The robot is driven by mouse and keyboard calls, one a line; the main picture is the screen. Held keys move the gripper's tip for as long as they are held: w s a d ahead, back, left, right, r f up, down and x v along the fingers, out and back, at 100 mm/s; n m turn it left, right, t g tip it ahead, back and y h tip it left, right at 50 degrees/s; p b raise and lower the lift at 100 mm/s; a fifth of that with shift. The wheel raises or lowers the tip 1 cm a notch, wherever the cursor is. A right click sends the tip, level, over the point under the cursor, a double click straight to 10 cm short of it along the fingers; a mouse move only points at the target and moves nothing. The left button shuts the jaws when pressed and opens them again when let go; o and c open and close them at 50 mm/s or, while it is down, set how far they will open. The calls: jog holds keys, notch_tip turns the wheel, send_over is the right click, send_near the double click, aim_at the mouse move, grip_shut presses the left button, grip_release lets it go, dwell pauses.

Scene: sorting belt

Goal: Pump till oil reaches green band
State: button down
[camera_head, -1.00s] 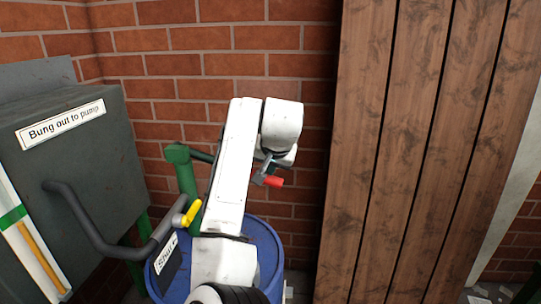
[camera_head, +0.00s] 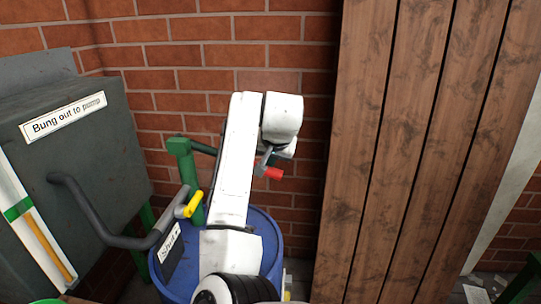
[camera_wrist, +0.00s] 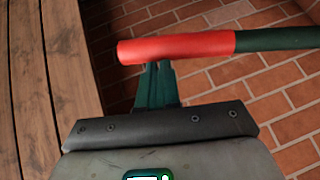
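A grey tank (camera_head: 75,150) with a "Bung out to pump" label stands at the left. On its front is a white gauge strip (camera_head: 12,190) with a green band (camera_head: 18,209). A yellow oil column (camera_head: 50,252) rises to about the band's lower edge. A green pump post (camera_head: 183,160) stands at the blue drum (camera_head: 262,228); its lever ends in a red grip (camera_head: 268,171), which also crosses the wrist view (camera_wrist: 175,48). My gripper (camera_wrist: 155,66) has its fingers together, tips right at the grip's underside; contact is unclear. My arm hides part of the lever.
Brick wall lies behind; wooden planks (camera_head: 400,150) stand close on the right.

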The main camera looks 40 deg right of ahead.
jog(key=r+p, duration=0.1)
jog(key=d+r+p, duration=0.1)
jog(key=r, duration=0.1)
jog(key=shift+s+r, duration=0.2)
jog(key=v, duration=1)
jog(key=shift+s+d, duration=0.3)
jog(key=shift+d, duration=0.1)
jog(key=shift+r+p, duration=0.1)
jog(key=shift+p, duration=0.25)
dwell(0.6)
